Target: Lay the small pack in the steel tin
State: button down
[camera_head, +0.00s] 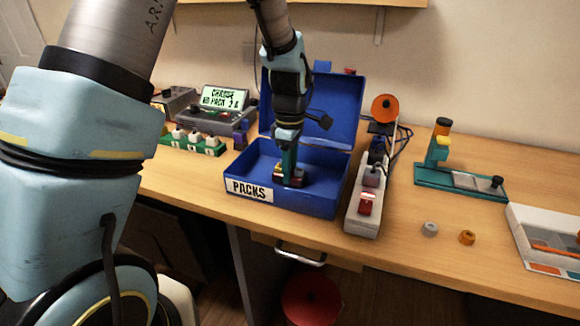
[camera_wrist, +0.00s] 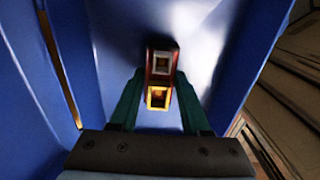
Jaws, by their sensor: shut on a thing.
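The steel tin (camera_head: 312,204) is a blue box with a white PACKS label on its front wall. Its lid (camera_head: 340,105) stands open at the back. My gripper (camera_head: 290,178) reaches down into the tin, with its teal fingers shut on the small pack (camera_head: 278,173). The pack is dark red with a yellow-orange end. In the wrist view the small pack (camera_wrist: 161,62) sits between the two fingertips, with the blue tin (camera_wrist: 220,50) around it. The pack is low inside the tin; I cannot tell whether it touches the floor.
A power strip (camera_head: 362,215) with a red switch stands close to the tin's right side. A charger with a lit screen (camera_head: 225,98) and a green board (camera_head: 205,147) are at the left. A teal stand (camera_head: 450,178) and two small rings (camera_head: 466,237) lie to the right.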

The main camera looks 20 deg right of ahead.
jog(key=shift+c, duration=1.8)
grip_release()
jog(key=shift+f, duration=0.1)
notch_tip(320, 180, up, 12)
jog(key=b, duration=0.2)
jog(key=s+a+f+m, duration=0.1)
jog(key=a+f+m, duration=0.1)
jog(key=a, duration=0.8)
jog(key=s+a+f+m+t, duration=0.1)
jog(key=a+m, duration=0.4)
jog(key=a, duration=0.5)
jog(key=s+a+f+m, duration=0.2)
jog(key=a+f+m, duration=0.1)
jog(key=a, duration=0.7)
jog(key=shift+m+t, duration=0.3)
jog(key=shift+m, duration=0.1)
jog(key=shift+a+f, duration=0.1)
